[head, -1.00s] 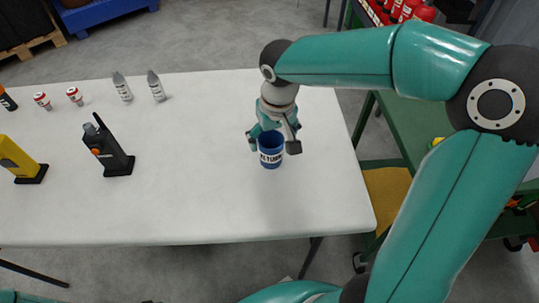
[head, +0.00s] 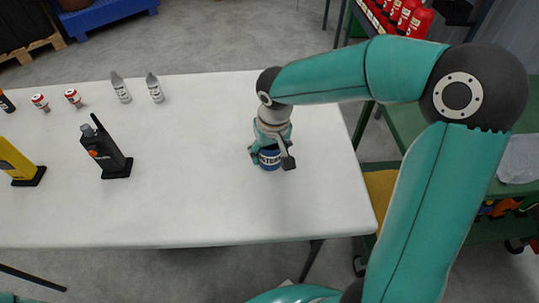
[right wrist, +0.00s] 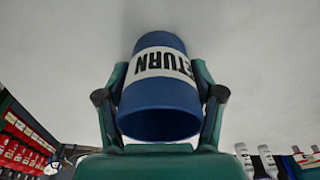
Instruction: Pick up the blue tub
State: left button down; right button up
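The blue tub (head: 269,160) stands upright on the white table, with a white band of dark lettering. My right gripper (head: 270,159) has come down over it from above, one finger on each side. In the right wrist view the tub (right wrist: 162,97) sits between the two fingers of the right gripper (right wrist: 161,75), its open rim towards the camera. The fingers lie close along its sides; whether they press on it I cannot tell. The tub's upper part is hidden by the gripper in the head view. My left gripper is not in view.
On the white table (head: 200,200) to the left stand a black radio (head: 105,150), a yellow device (head: 18,163), two grey bottles (head: 121,88) and small red-and-white cans (head: 73,97). A green bench (head: 400,130) stands right of the table. The table around the tub is clear.

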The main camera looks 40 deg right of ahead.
jog(key=c, duration=0.5)
jog(key=shift+r, duration=0.1)
